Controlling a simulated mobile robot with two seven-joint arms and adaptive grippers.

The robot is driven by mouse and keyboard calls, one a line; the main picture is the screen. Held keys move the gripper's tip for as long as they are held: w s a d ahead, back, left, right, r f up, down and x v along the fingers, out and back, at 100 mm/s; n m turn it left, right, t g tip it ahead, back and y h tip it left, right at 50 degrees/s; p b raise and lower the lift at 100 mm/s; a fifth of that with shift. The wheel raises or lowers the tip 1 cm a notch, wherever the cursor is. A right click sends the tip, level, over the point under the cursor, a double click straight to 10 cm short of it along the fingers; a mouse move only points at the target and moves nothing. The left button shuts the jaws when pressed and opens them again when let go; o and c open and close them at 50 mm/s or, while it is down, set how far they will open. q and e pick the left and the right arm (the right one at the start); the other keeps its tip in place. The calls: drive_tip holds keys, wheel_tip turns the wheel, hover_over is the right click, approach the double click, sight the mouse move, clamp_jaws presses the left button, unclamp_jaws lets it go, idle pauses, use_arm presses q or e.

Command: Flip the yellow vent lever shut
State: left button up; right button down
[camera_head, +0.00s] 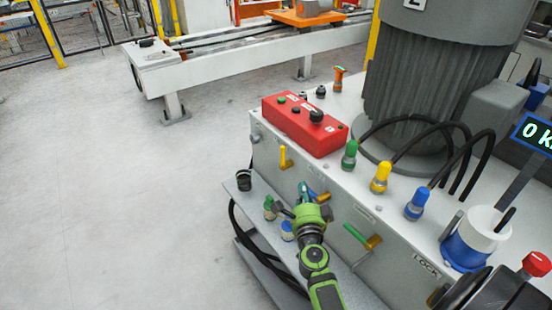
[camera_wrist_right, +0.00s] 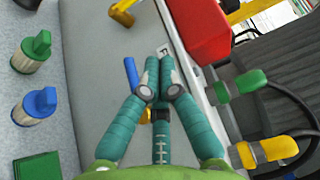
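The yellow vent lever (camera_head: 283,157) stands upright at the left end of the grey cabinet's side face, below the red box. In the right wrist view a yellow-orange lever part (camera_wrist_right: 122,12) shows at the top edge. My right gripper (camera_head: 303,190) is beside the cabinet face, to the right of and below the yellow lever, apart from it. Its teal fingers (camera_wrist_right: 160,68) come together at the tips with nothing seen between them. A blue lever (camera_wrist_right: 131,75) is close beside the fingertips; contact cannot be told. My left gripper is not in view.
A green lever (camera_head: 356,235) sits farther right on the cabinet face. Green and blue capped fittings (camera_wrist_right: 35,105) stand on the ledge below. The red control box (camera_head: 305,124) and capped valves (camera_head: 381,178) are on top. The floor at left is clear.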

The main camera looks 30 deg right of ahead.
drive_tip(key=shift+s, duration=0.15)
drive_tip(key=b, duration=0.2)
approach(290, 161)
drive_tip(key=d+r, duration=0.2)
drive_tip(key=r, duration=0.1)
drive_tip(key=d+r, duration=0.1)
drive_tip(key=shift+w+r, duration=0.2)
drive_tip(key=shift+w, duration=0.1)
drive_tip(key=w, duration=0.2)
drive_tip(key=w+a+b, duration=0.1)
drive_tip(key=shift+w+r, duration=0.1)
drive_tip(key=shift+w, duration=0.3)
